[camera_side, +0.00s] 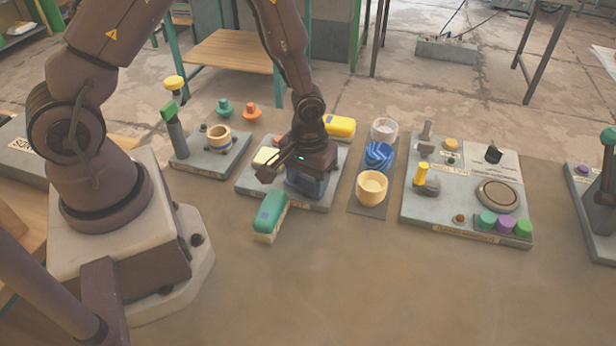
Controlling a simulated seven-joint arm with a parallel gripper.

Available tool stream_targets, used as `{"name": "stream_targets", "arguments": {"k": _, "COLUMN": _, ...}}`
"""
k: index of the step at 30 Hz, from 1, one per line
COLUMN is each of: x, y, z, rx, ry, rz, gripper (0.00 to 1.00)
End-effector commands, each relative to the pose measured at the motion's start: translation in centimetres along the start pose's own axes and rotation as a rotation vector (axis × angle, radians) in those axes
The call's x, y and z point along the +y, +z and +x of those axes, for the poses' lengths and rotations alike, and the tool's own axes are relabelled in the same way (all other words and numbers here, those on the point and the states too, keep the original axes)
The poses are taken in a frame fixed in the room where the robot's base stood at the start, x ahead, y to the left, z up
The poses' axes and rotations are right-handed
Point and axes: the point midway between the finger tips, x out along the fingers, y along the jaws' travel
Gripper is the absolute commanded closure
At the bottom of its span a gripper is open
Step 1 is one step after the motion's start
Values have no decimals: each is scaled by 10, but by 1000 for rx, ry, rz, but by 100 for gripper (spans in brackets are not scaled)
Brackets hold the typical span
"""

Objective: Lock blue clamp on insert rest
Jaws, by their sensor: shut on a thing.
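My gripper (302,174) is low over the middle grey base plate (326,199), pointing down. It is shut on a blue-grey piece (305,187) that shows just below it; this may be the blue clamp, but the arm hides most of it. The contact between the piece and the plate is hidden. A ribbed bright blue piece (378,156) sits on a dark strip (366,210) to the right, between a clear cup (384,128) and a yellow cup (371,188). I cannot tell which part is the insert rest.
A panel (470,214) with levers and coloured buttons is at the right. A left plate (203,165) carries a ring. The front table is clear.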

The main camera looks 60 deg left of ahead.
Motion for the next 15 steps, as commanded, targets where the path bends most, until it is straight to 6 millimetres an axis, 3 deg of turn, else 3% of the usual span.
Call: {"name": "stream_targets", "arguments": {"k": 15, "x": 0, "y": 0, "z": -1, "rx": -1, "ry": 0, "rz": 490, "gripper": 73}}
